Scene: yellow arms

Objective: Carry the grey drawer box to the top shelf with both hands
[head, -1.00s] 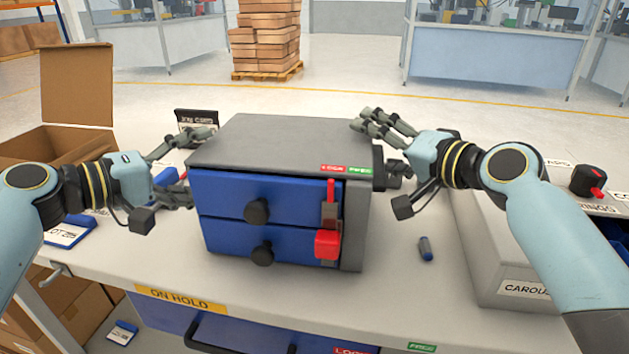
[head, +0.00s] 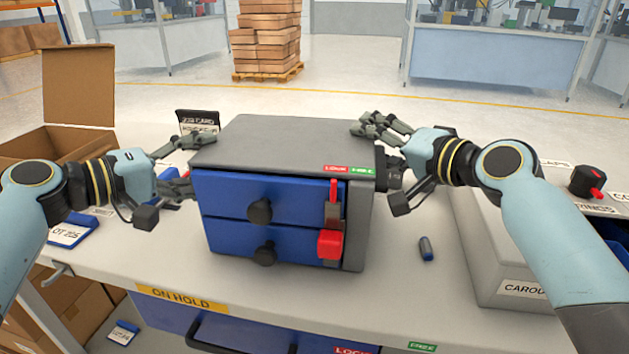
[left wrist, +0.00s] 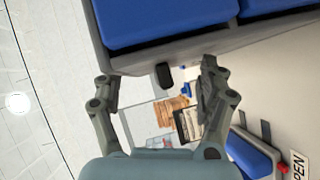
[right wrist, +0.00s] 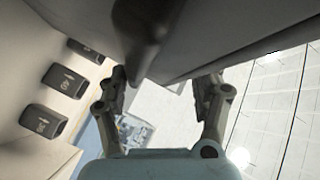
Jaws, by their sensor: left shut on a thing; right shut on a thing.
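The grey drawer box (head: 290,140) stands upright on the bench in the head view, with two closed blue drawers, black knobs and a red latch (head: 331,240) on its front. My left gripper (head: 192,163) is shut on the box's left side, and my right gripper (head: 376,155) is shut on its right side. The box fills the top of the left wrist view (left wrist: 160,55), with a black stub between the fingers. It also shows in the right wrist view (right wrist: 215,30), where a dark handle hangs between the fingers. I cannot make out a top shelf.
An open cardboard box (head: 60,145) stands at the left. A black card holder (head: 197,121) is behind the left gripper. A small blue object (head: 427,248) lies right of the drawer box. A grey case (head: 500,255) occupies the bench's right. The bench front (head: 300,290) is clear.

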